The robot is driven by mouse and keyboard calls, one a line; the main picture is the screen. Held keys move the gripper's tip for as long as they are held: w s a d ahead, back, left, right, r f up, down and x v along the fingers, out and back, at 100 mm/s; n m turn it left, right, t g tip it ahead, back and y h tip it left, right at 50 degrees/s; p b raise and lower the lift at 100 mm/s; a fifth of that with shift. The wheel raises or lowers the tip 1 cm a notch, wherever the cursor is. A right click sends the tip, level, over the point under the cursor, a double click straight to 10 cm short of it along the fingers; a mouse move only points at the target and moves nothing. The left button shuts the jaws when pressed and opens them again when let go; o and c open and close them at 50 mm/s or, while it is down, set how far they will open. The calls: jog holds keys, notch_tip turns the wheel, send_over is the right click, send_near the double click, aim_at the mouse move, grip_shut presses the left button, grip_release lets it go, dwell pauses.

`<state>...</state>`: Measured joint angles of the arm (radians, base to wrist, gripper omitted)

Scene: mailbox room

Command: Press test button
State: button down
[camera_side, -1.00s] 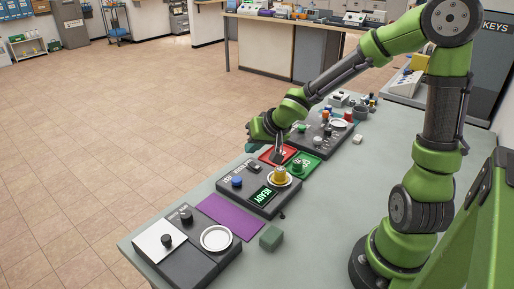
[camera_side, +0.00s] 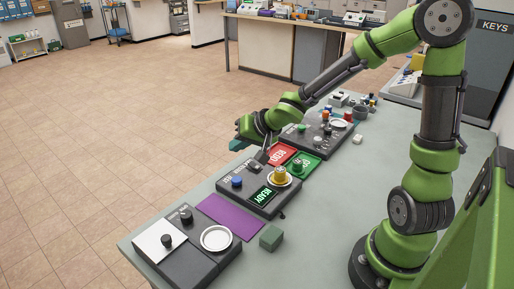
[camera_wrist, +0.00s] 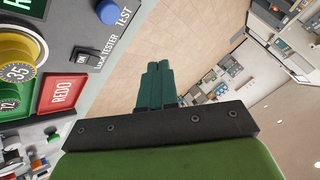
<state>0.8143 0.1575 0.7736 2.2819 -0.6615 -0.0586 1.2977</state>
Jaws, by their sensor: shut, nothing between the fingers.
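The blue test button (camera_side: 237,181) sits on the left part of a dark grey tester box. In the wrist view the blue button (camera_wrist: 108,12) is at the top, beside the printed word TEST. The tester (camera_side: 229,194) has a green display (camera_side: 263,196) reading READY, and a white-marked ON switch (camera_wrist: 82,59). A yellow weight-like piece (camera_side: 281,175) stands on its round pan. My gripper (camera_side: 238,145) is shut and empty, beyond the tester and apart from the button. Its teal fingers (camera_wrist: 155,72) lie together and appear against the floor in the wrist view.
A red REDO tray (camera_side: 277,155) and a green tray (camera_side: 304,164) lie behind the tester. A purple mat (camera_side: 228,217), another dark device (camera_side: 178,262) and a green block (camera_side: 271,238) are nearer. Another device with small knobs (camera_side: 310,135) stands farther back.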

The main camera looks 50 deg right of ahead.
aim_at(240, 180)
jog(key=shift+f, duration=4)
jog(key=shift+f, duration=0.1)
jog(key=shift+f, duration=0.3)
jog(key=shift+f, duration=0.55)
jog(key=shift+r, duration=0.95)
jog(key=shift+r, duration=2.55)
